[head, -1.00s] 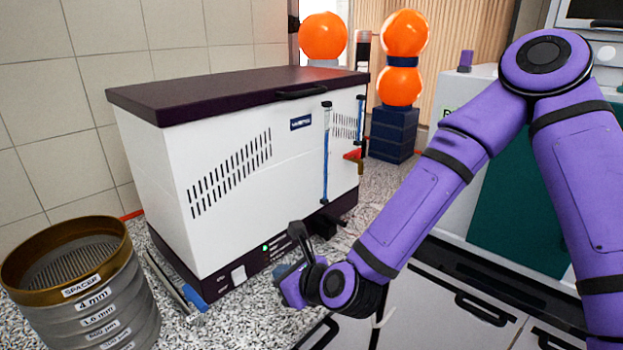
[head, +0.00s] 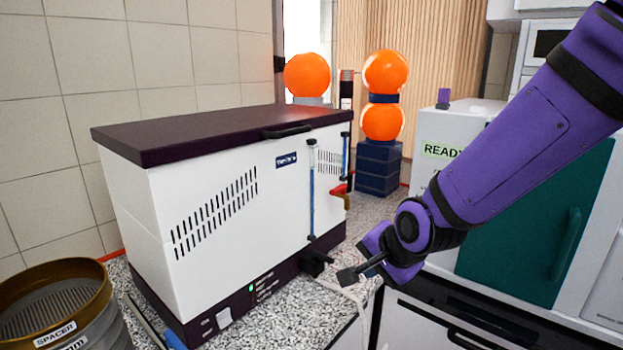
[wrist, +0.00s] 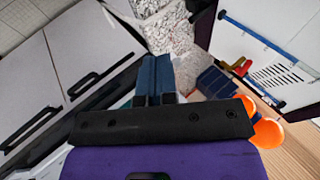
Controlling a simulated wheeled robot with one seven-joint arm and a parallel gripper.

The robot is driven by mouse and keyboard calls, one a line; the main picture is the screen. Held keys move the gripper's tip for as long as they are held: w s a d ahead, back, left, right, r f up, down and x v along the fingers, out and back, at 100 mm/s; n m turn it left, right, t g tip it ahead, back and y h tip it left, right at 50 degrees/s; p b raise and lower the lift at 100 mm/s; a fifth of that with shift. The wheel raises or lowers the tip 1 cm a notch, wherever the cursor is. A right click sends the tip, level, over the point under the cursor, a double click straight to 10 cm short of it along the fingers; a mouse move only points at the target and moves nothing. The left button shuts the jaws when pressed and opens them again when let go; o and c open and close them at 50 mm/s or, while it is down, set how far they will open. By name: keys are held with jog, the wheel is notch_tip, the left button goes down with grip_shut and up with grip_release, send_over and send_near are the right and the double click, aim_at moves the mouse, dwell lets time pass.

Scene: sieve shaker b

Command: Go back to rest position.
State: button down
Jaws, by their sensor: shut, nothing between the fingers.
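My gripper (head: 352,273) is at the end of the purple arm, in front of the right end of the white machine, near the counter's front edge. In the wrist view its two blue fingers (wrist: 154,80) lie side by side, shut, with nothing held between them. The white machine with the dark lid (head: 230,190) stands on the speckled counter, and its lid is down. A small green light shows low on its front.
A stack of sieves (head: 60,300) stands at the lower left. Orange spheres (head: 384,98) and dark blue blocks (head: 378,168) stand behind the machine. A cabinet with a teal door (head: 540,225) and a READY label is at the right. Drawers (head: 415,325) lie below the counter.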

jog(key=s+d+r+n+g+h, duration=0.1)
jog(key=s+d+r+n+h, duration=0.2)
jog(key=s+d+r+n, duration=0.6)
jog(key=s+d+r, duration=0.6)
jog(key=s+d, duration=0.4)
jog(key=shift+d+r, duration=0.15)
jog(key=shift+r, duration=0.25)
